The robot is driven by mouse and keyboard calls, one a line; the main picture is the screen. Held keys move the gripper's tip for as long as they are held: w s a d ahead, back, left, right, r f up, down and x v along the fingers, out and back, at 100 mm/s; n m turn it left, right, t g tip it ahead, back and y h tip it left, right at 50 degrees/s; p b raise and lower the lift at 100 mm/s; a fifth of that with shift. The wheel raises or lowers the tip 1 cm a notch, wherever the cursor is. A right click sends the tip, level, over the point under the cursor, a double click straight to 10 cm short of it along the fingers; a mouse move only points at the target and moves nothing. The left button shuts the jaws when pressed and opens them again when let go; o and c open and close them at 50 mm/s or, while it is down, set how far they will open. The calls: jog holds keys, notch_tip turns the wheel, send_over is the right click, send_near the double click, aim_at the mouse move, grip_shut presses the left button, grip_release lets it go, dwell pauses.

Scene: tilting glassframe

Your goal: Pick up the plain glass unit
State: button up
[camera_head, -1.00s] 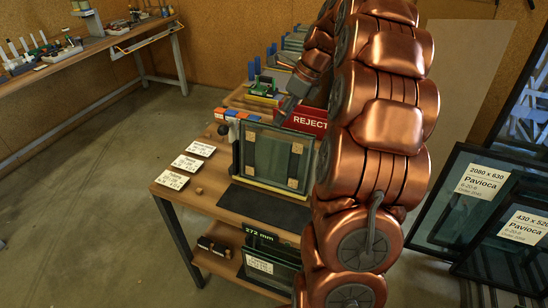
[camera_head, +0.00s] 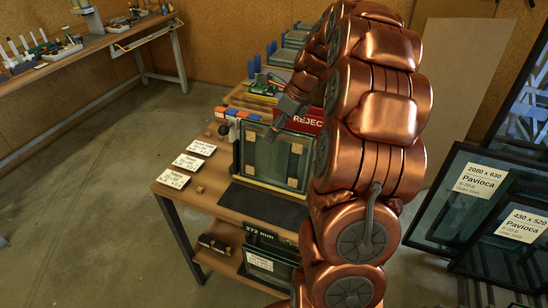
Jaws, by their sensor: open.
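A glass unit (camera_head: 268,161) stands upright in a rack on the wooden bench, with small tan pads at its corners. More glass panes (camera_head: 268,258) stand on the shelf below, under a label reading 272 mm. I cannot tell for sure which one is the plain unit. My gripper (camera_head: 272,134) is small in the view, at the top edge of the upright unit, pointing down and left. It is open, and nothing shows between its fingers. I cannot tell whether it touches the glass. My copper arm hides the bench's right side.
A red REJECT sign (camera_head: 306,123) stands behind the unit. White label cards (camera_head: 188,162) lie at the bench's left, and a dark mat (camera_head: 255,203) lies in front of the rack. Large framed panes (camera_head: 470,200) lean at the right. The floor at left is clear.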

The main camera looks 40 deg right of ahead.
jog(key=shift+f, duration=0.2)
dwell(0.6)
jog(key=shift+c, duration=0.2)
grip_shut()
jog(key=shift+p, duration=0.3)
